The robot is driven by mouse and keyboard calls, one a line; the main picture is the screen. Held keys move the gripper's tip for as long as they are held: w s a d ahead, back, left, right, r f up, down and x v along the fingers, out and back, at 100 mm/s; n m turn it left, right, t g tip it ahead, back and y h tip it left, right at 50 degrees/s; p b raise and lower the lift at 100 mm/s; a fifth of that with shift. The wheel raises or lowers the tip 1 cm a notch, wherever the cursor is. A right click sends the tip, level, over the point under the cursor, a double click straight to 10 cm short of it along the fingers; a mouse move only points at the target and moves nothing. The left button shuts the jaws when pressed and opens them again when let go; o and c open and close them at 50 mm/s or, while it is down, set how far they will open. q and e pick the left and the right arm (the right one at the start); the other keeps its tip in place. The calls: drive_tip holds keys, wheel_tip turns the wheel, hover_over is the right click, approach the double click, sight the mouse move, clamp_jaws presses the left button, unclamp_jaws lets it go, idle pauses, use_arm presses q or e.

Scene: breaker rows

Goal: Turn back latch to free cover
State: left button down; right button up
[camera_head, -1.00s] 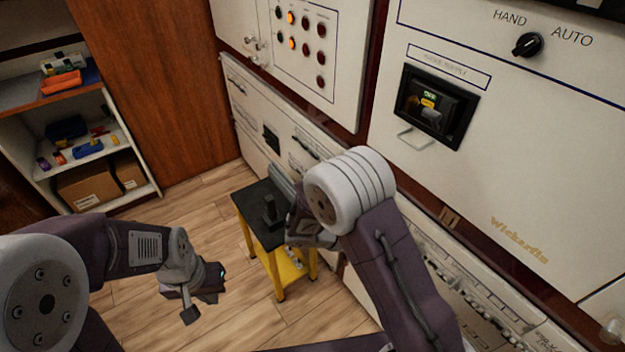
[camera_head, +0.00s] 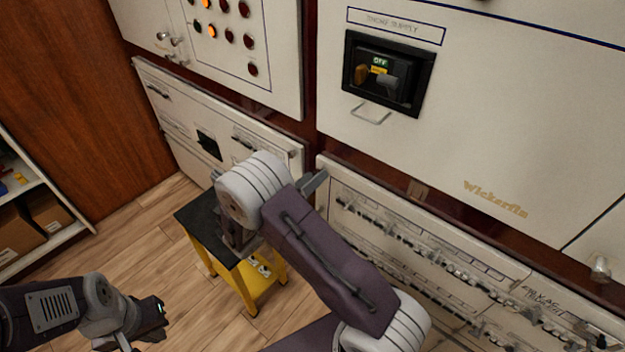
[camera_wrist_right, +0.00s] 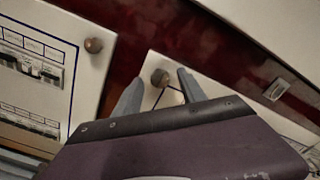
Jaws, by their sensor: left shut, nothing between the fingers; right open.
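My right gripper (camera_head: 316,184) reaches from above the black-topped stand to the upper left corner of the lower breaker cover (camera_head: 440,250). In the right wrist view its two fingers (camera_wrist_right: 160,92) are open, with a round dark knob (camera_wrist_right: 160,77) seen between and beyond them at a white panel's corner. I cannot tell whether they touch it. A small pale latch-like plate (camera_wrist_right: 277,89) sits on the dark red strip to the right. A brown tab (camera_head: 418,190) shows above the breaker cover. My left gripper (camera_head: 150,318) is shut and empty over the floor at lower left.
A black-topped yellow stand (camera_head: 190,217) stands beneath my right arm. The upper panel has a recessed switch marked OFF (camera_head: 380,72) and a wire handle (camera_head: 371,114). A second knob (camera_wrist_right: 93,45) is on the panel with breakers. Floor at left is clear.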

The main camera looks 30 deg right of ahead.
drive_tip(key=shift+w+d, duration=0.15)
drive_tip(key=shift+d, duration=0.1)
clamp_jaws()
drive_tip(key=shift+m+b, duration=2.7)
drive_tip(key=shift+m, duration=6.2)
